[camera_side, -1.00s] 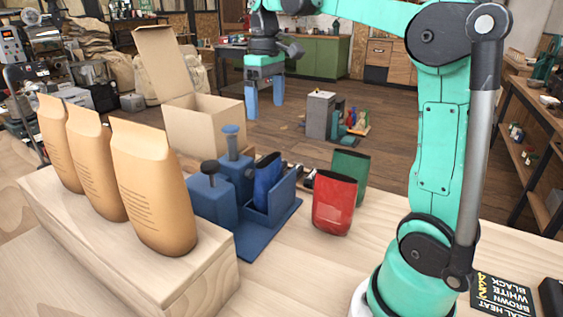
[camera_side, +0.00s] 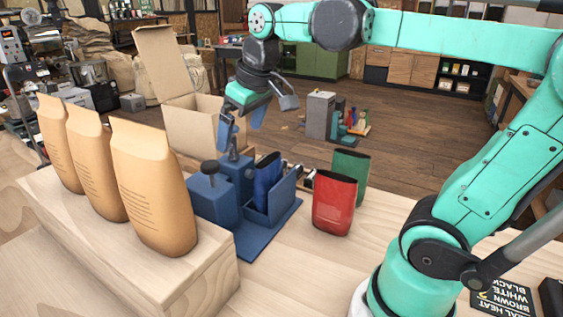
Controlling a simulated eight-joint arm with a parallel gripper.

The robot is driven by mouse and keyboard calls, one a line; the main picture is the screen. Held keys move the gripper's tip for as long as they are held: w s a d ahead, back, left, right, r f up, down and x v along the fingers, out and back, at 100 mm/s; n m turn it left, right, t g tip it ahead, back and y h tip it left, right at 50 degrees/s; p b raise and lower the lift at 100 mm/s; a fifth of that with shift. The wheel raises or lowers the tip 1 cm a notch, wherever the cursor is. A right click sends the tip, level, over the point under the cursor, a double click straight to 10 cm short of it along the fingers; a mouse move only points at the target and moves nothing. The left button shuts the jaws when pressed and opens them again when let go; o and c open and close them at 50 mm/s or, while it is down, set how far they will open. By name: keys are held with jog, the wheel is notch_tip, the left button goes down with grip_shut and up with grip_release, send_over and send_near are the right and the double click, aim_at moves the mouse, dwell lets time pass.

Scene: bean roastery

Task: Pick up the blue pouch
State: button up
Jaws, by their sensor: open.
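The blue pouch (camera_side: 266,182) stands upright in a slot of a dark blue holder (camera_side: 258,238), its dark open top showing above the holder wall. My gripper (camera_side: 240,142) has blue fingers and is open and empty. In the picture its fingertips are above and left of the pouch, by the holder's rear block and its post. One finger overlaps the post in the picture; I cannot tell if they touch.
A red pouch (camera_side: 334,203) and a green pouch (camera_side: 350,172) stand right of the holder. Tan bags (camera_side: 153,187) stand on a wooden block (camera_side: 130,255) at left. An open cardboard box (camera_side: 190,130) is behind. Bare table lies in front of the red pouch.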

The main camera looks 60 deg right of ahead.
jog(key=s+a+f+t, duration=0.1)
jog(key=f, duration=0.1)
jog(key=s+a+f, duration=0.1)
jog(key=a+f, duration=0.1)
jog(key=f, duration=0.1)
jog(key=s+a+f+t, duration=0.1)
jog(key=s+f, duration=0.1)
jog(key=f, duration=0.1)
jog(key=shift+a+t+y, duration=0.3)
jog(key=shift+a, duration=0.05)
jog(key=shift+c, duration=0.7)
jog(key=shift+f, duration=0.25)
jog(key=c, duration=0.7)
notch_tip(320, 180, up, 4)
jog(key=n+g, duration=0.7)
jog(key=n, duration=1)
send_over(270, 159)
jog(key=shift+a+f, duration=0.2)
jog(key=shift+a, duration=0.15)
jog(key=shift+d+n, duration=0.3)
jog(key=shift+d+f, duration=0.15)
jog(key=shift+f, duration=2.75)
